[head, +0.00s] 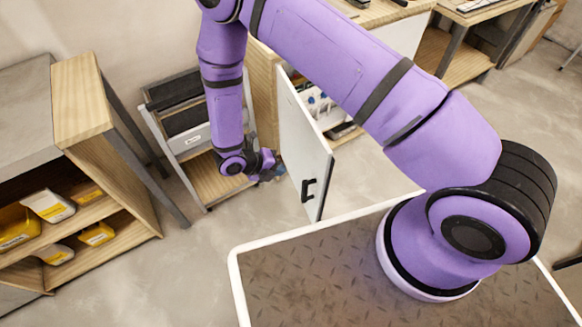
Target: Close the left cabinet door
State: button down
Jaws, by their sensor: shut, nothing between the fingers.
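Part of the cabinet's inside, with small items, shows to the right of the door. My arm hides part of the cabinet's top.
A grey rack with black bins (186,122) stands just left of and behind my gripper. A wooden shelf unit (85,100) with yellow containers is at the far left. Bare floor (190,255) lies in front. A desk (480,14) stands at the back right.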

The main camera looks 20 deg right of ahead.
aim_at(315, 171)
jog(key=x, duration=0.3)
jog(key=r+x, duration=0.1)
jog(key=x, duration=0.3)
jog(key=d+x, duration=0.1)
jog(key=x, duration=0.2)
jog(key=shift+d, duration=0.35)
jog(key=shift+w+d, duration=0.1)
jog(key=shift+d, duration=0.6)
jog(key=shift+d, duration=0.1)
